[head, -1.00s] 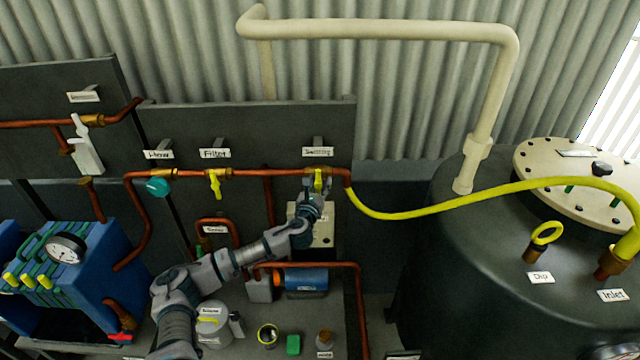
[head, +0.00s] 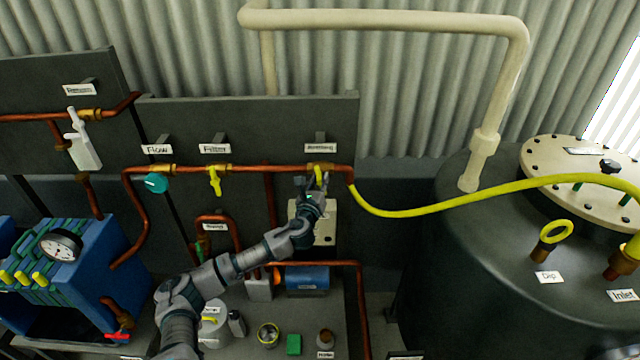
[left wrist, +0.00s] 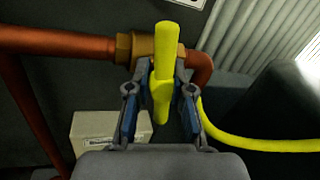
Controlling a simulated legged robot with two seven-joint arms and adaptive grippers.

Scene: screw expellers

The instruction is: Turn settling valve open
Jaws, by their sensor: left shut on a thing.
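The settling valve's yellow handle (left wrist: 163,75) hangs down from a brass fitting (left wrist: 140,47) on the copper pipe, at the right end of the panel. In the head view the handle (head: 319,178) sits below a label that is hard to read. My left gripper (left wrist: 160,100) is shut on the handle, with one finger on each side of it. In the head view my left gripper (head: 312,184) partly hides the handle. My right gripper does not show.
A yellow filter handle (head: 215,182) and a teal flow knob (head: 156,183) sit to the left on the same pipe. A yellow hose (head: 440,208) runs right from the pipe's end to the dark tank (head: 480,270). A beige box (head: 325,225) is below the valve.

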